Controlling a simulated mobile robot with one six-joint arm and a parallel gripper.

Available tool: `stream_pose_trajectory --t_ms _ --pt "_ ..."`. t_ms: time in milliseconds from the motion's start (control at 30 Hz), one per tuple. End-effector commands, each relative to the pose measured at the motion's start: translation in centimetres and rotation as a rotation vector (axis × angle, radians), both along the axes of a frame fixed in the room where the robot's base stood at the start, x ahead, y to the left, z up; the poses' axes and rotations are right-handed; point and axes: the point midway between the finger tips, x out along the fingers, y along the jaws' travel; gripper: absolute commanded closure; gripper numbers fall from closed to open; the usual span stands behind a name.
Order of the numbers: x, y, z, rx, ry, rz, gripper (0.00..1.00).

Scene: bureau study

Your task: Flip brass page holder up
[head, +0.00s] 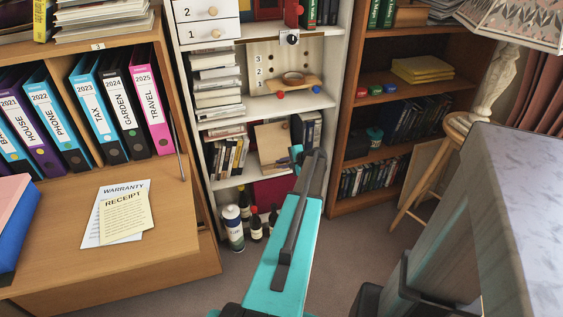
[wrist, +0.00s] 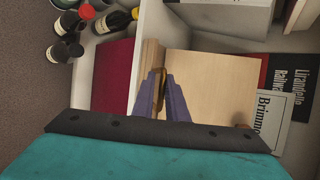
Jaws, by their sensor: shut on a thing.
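A light wooden board (wrist: 205,85) stands leaning in a compartment of the white shelf. It also shows in the head view (head: 270,138), partly behind my gripper. The brass page holder (wrist: 159,101) is a narrow brass piece at the board's left side in the wrist view. My gripper (wrist: 161,77) is shut on it, a finger on each side. In the head view my gripper (head: 297,155) is in front of the board's right part, and its grip is hidden. A second small brass piece (wrist: 241,126) shows at the board's lower right in the wrist view.
A spray can (head: 232,228) and bottles (head: 256,228) stand below.

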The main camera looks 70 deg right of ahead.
Motion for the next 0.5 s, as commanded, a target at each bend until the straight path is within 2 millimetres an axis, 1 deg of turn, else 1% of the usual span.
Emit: stream_pose_trajectory --t_ms 33,500 --pt "0.1 -0.71 0.97 0.007 0.006 -0.009 1.0" --pt "0.75 -1.47 1.4 0.152 0.125 -0.008 1.0"
